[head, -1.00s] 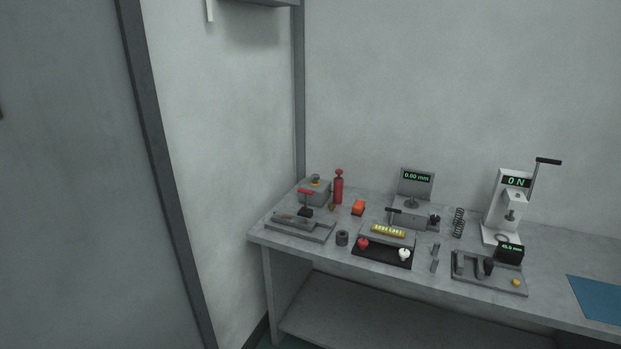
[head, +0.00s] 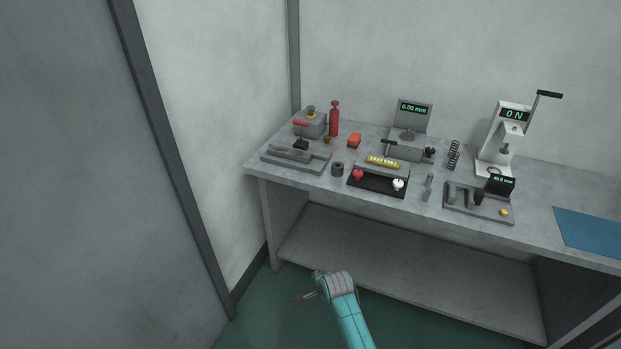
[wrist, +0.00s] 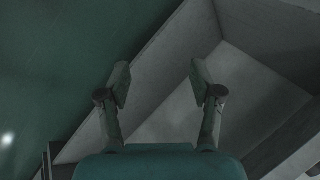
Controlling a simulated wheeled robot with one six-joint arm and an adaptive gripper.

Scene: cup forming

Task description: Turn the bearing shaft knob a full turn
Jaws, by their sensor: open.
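A grey block device with a "0.00 mm" display (head: 413,107) stands at the back middle of the bench. A small dark knob (head: 430,153) sits at its right side and looks like the bearing shaft knob; its fine shape is too small to tell. My gripper (head: 310,287) is in front of the bench, low over the green floor and away from the knob. In the wrist view, its two fingers (wrist: 160,85) are apart with nothing between them. The knob does not show in the wrist view.
A black-handled lever (head: 388,143) stands beside the device's left part. A coil spring (head: 454,155) and a "0 N" press (head: 494,150) are to its right. A black tray (head: 377,182) with red and white knobs lies in front. The bench's front edge and lower shelf (head: 400,265) face my arm.

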